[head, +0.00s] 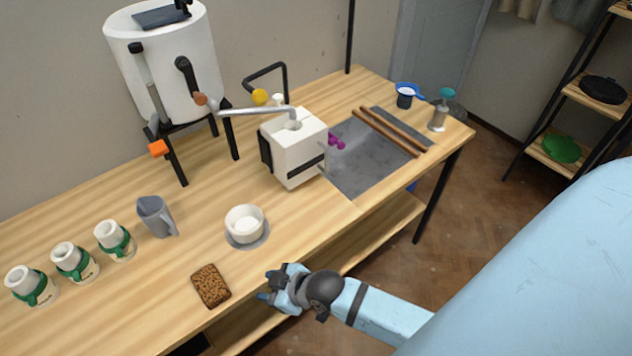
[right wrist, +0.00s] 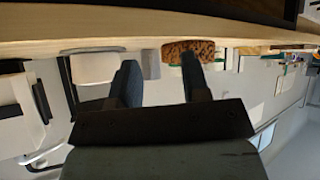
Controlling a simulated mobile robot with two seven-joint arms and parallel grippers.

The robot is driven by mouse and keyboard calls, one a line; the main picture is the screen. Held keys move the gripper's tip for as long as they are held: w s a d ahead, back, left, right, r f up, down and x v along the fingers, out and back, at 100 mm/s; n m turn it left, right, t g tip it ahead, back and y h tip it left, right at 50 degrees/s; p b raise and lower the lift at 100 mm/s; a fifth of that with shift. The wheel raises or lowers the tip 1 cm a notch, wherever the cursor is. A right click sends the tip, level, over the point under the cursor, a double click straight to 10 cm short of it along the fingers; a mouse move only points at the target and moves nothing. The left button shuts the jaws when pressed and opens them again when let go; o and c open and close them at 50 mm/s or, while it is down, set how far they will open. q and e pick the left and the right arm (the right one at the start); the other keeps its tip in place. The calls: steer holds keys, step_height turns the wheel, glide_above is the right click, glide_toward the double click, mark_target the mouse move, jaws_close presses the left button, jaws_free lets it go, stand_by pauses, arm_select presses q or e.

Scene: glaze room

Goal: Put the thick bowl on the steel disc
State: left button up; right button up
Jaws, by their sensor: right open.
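The thick white bowl (head: 243,220) stands upright on the round grey steel disc (head: 261,241), whose rim shows around its base in the head view. A white rounded shape on the left of the right wrist view (right wrist: 95,68) looks like the same bowl. My right gripper (head: 267,287) is open and empty at the table's front edge, in front of the bowl and apart from it. Its two dark fingers (right wrist: 160,72) show nothing between them but background objects. My left gripper is not in view.
A brown speckled sponge-like block (head: 211,286) lies left of my right gripper. A grey pitcher (head: 157,216) and several white cups with green bands (head: 115,240) stand on the left. A white box-shaped machine (head: 294,148) with a long lever stands behind the bowl.

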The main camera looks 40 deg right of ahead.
steer(key=s+d+f+m+t+h, duration=0.2)
steer(key=s+d+f+m, duration=0.1)
steer(key=s+d, duration=0.3)
steer(key=s+m, duration=0.1)
steer(key=s, duration=0.1)
steer(key=shift+s+m, duration=0.3)
steer(key=shift+m, duration=0.1)
steer(key=shift+d, duration=0.1)
step_height(320, 180, up, 7)
steer(key=p, duration=0.7)
steer(key=shift+d+h, duration=0.2)
steer(key=shift+h, duration=0.1)
steer(key=shift+r, duration=0.15)
